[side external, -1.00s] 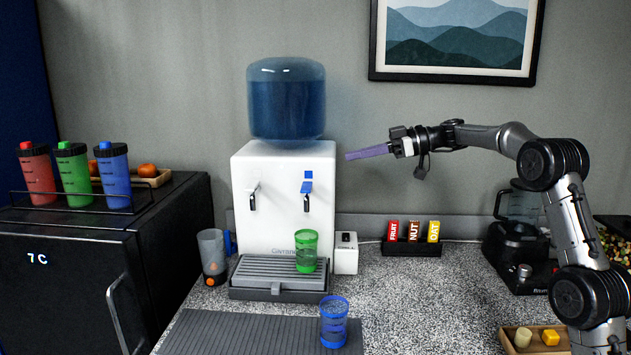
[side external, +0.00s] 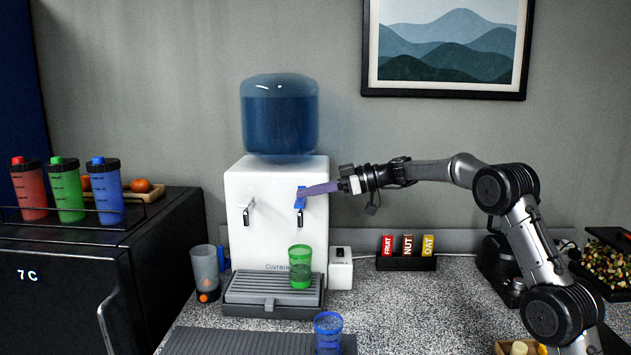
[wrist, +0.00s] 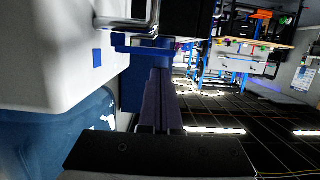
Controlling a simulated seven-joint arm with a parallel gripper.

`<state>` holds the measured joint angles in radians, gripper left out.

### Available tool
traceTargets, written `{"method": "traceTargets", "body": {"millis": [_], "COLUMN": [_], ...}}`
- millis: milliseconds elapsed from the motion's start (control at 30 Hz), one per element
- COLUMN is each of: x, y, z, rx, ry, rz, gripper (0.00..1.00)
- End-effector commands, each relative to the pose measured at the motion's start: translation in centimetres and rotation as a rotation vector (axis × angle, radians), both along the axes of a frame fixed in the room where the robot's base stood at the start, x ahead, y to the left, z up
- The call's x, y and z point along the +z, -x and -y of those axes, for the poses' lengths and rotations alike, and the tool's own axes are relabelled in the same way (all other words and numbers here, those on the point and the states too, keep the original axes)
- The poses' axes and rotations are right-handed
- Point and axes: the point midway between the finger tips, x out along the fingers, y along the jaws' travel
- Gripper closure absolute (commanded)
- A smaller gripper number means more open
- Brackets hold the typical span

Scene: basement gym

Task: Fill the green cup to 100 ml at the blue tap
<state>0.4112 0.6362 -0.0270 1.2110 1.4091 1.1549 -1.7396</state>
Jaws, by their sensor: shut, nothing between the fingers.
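The green cup (side external: 300,268) stands upright on the drip tray (side external: 250,290) of the white water dispenser (side external: 250,220), below the blue tap (side external: 299,204). Its lower part looks darker, but I cannot read a water level. My gripper (side external: 304,191) is shut and empty, its purple fingers reaching left with the tips at the blue tap's lever. In the wrist view the fingertips (wrist: 158,72) end against or just beside the blue tap (wrist: 140,48); contact is not certain. No water stream can be made out.
A blue cup (side external: 328,335) stands in front on the grey ribbed mat (side external: 220,342). A clear cup (side external: 205,270) stands left of the dispenser, a small white box (side external: 340,270) right of it. A bar rack (side external: 405,262) sits by the wall.

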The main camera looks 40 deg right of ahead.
Motion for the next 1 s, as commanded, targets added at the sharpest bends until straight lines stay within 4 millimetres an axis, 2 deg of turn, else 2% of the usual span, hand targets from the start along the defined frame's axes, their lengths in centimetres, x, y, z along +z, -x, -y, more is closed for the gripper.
{"method": "traceTargets", "body": {"millis": [133,533,800,1000], "x": [-0.8,-1.1,-2.6,-2.6], "y": [0.0,0.0,0.2,0.2], "z": [0.0,0.0,-0.2,-0.2], "rx": [0.000,0.000,0.001,0.002], "ry": [-0.001,0.004,0.083,0.081], "rz": [-0.001,0.004,0.083,0.080], "gripper": [1.00,1.00,1.00,1.00]}}
